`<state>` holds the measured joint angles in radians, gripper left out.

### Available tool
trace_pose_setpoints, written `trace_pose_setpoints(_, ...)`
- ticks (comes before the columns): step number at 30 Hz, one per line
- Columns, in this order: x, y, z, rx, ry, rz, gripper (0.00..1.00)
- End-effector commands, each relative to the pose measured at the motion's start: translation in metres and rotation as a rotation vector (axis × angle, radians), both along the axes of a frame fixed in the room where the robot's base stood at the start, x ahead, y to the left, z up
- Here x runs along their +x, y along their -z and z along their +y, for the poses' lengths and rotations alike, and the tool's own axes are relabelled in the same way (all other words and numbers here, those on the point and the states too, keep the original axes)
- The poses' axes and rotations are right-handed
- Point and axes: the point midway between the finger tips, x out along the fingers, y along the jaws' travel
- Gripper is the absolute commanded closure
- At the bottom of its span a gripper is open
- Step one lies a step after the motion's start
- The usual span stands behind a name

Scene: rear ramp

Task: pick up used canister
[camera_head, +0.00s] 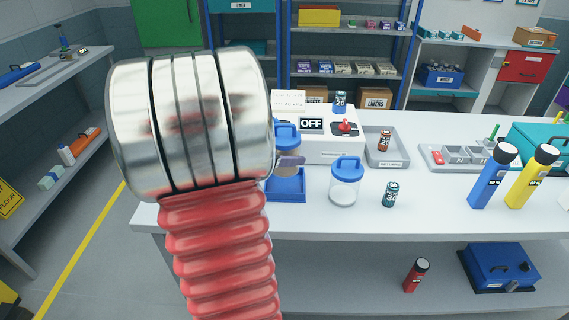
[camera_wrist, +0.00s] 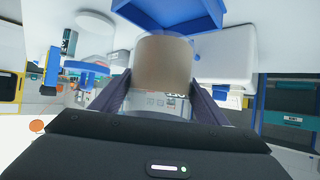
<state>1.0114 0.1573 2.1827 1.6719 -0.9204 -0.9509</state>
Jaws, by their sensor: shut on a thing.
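A canister (camera_head: 286,138) with a blue lid and brownish contents is at the blue holder, partly hidden behind my arm in the head view. In the wrist view, the brownish part of this canister (camera_wrist: 162,62) stands between the two dark fingers. My gripper (camera_head: 290,163) is shut on it; only a fingertip shows in the head view. The blue square holder (camera_head: 287,187) is just below the canister, and I cannot tell whether they touch. A second, clear canister (camera_head: 346,183) with a blue lid stands on the bench to the right.
A white machine (camera_head: 335,147) with an OFF sign and a red switch stands behind. A grey tray (camera_head: 388,159) holds a small brown can. A teal can (camera_head: 390,194), a blue flask (camera_head: 493,177) and a yellow flask (camera_head: 532,177) stand to the right. The front bench edge is clear.

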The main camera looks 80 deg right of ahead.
Motion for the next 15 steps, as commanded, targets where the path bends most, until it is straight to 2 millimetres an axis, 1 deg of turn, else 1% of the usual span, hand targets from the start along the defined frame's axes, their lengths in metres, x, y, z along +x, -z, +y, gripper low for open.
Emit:
trace_pose_setpoints(1,0.000,-0.011,-0.001,-0.006,0.001,-0.004,0.75)
trace_pose_setpoints(6,0.000,-0.029,0.000,-0.004,0.000,-0.002,0.75)
trace_pose_setpoints(9,0.000,-0.034,0.000,-0.003,-0.001,-0.001,0.75)
trace_pose_setpoints(15,0.000,-0.036,0.000,-0.002,0.000,-0.001,0.75)
